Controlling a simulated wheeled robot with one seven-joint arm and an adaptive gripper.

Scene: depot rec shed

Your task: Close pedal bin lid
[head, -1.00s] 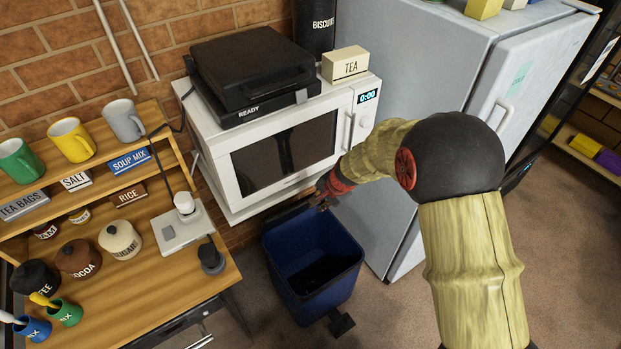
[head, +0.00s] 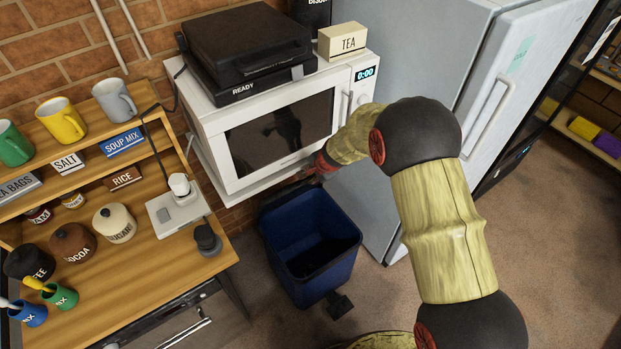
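The blue pedal bin (head: 322,268) stands on the floor below the microwave, between the wooden shelf unit and the fridge. Its top is open and its inside looks dark and empty. A dark edge at the back rim (head: 285,200) looks like the raised lid, though little of it shows. The black pedal (head: 338,305) sticks out at the front foot. My gripper (head: 304,177), red at the wrist, is above the bin's back right side, just under the microwave's front. Its fingers are small and dark, and I cannot tell whether they touch the lid or how wide they are.
The white microwave (head: 220,170) overhangs the back of the bin, close to my gripper. The grey fridge (head: 415,60) stands close on the right. The wooden shelf unit (head: 130,265) with mugs and jars is at left. Carpet (head: 560,230) is clear at right.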

